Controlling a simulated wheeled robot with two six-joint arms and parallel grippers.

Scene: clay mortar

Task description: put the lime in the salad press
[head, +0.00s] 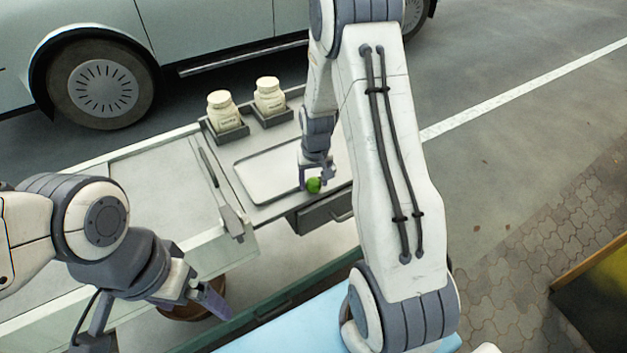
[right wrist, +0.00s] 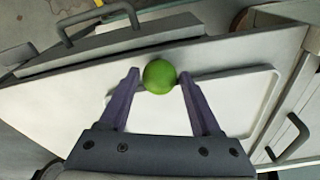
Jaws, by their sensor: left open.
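The green lime (head: 314,185) is at the right end of the counter, by the metal tray. My right gripper (head: 315,178) is over it, fingers pointing down on either side. In the right wrist view the lime (right wrist: 160,76) sits between the two purple fingertips (right wrist: 160,73); whether they press on it is unclear. My left gripper (head: 205,298) is open at lower left, away from the lime. A brown round vessel (head: 178,313) is partly hidden behind it; I cannot tell whether it is the salad press. No other press is clearly visible.
The metal tray (head: 268,173) lies on the counter. Two labelled jars (head: 223,111) (head: 269,96) stand in dark holders behind it. A long utensil (head: 222,190) lies left of the tray. A drawer with a handle (head: 325,214) is under the counter. A car (head: 190,30) is behind.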

